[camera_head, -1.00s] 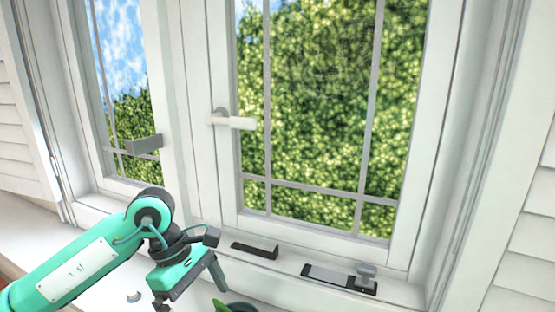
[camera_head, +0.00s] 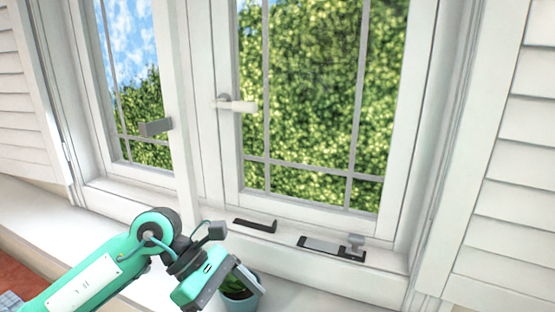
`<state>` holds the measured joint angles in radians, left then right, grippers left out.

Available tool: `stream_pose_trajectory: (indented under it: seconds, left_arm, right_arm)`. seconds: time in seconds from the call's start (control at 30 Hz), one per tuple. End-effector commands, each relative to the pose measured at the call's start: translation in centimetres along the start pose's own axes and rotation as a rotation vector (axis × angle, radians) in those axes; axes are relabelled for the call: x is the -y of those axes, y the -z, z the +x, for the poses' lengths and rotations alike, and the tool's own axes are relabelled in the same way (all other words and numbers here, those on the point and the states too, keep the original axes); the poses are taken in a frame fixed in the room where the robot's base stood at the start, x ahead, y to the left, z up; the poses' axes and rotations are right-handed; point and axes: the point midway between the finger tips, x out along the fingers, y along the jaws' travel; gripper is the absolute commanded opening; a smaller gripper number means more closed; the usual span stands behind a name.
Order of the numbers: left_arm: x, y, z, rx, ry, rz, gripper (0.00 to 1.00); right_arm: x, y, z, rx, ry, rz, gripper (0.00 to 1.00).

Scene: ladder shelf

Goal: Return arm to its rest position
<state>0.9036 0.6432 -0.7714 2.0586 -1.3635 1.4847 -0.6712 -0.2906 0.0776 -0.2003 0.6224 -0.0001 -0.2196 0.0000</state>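My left arm, teal with black joints, comes in from the lower left. My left gripper (camera_head: 229,298) hangs over the window sill beside a potted plant (camera_head: 238,287). One grey finger stands at the far end of the gripper's bar, in front of the plant. The other finger is cut off by the bottom edge. The gripper looks open, with nothing seen in it. I cannot tell whether the finger touches the pot. My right arm and gripper are out of view.
A closed white window (camera_head: 218,160) with a white handle (camera_head: 238,105) rises behind the sill (camera_head: 50,222). A grey latch (camera_head: 155,127) is on the left pane. A black catch (camera_head: 255,225) and a metal stay (camera_head: 332,247) lie along the frame's bottom. Louvred shutters (camera_head: 515,210) flank it.

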Motion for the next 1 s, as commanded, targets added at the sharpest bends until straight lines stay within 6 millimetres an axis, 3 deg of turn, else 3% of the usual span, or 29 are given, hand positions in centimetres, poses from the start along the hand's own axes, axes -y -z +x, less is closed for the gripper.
stream_pose_trajectory:
  seconds: [0.27,0.4,0.57,0.67,0.77,0.87,1.0]
  left_arm:
    - [0.9,-6.8,2.0,0.489,-0.004,-0.153,1.0]
    - [0.7,-10.4,0.6,0.845,-0.005,-0.328,1.0]
    - [-0.6,-11.7,-2.8,1.234,-0.007,-0.579,1.0]
    - [-1.8,-10.7,-5.1,1.466,-0.009,-0.763,1.0]
    - [-3.1,-8.2,-7.0,1.687,-0.016,-0.964,1.0]
    - [-4.1,-4.6,-8.3,1.894,-0.029,-1.181,1.0]
    - [-4.6,2.1,-8.5,2.159,-0.061,-1.514,1.0]
  right_arm:
    - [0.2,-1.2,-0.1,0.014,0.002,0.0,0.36]
    - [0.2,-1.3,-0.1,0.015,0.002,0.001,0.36]
    - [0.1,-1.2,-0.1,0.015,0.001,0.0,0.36]
    - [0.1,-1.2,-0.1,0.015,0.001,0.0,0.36]
    - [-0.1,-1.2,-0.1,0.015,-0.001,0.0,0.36]
    - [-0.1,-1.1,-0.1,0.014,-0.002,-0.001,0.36]
    - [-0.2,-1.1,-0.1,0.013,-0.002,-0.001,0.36]
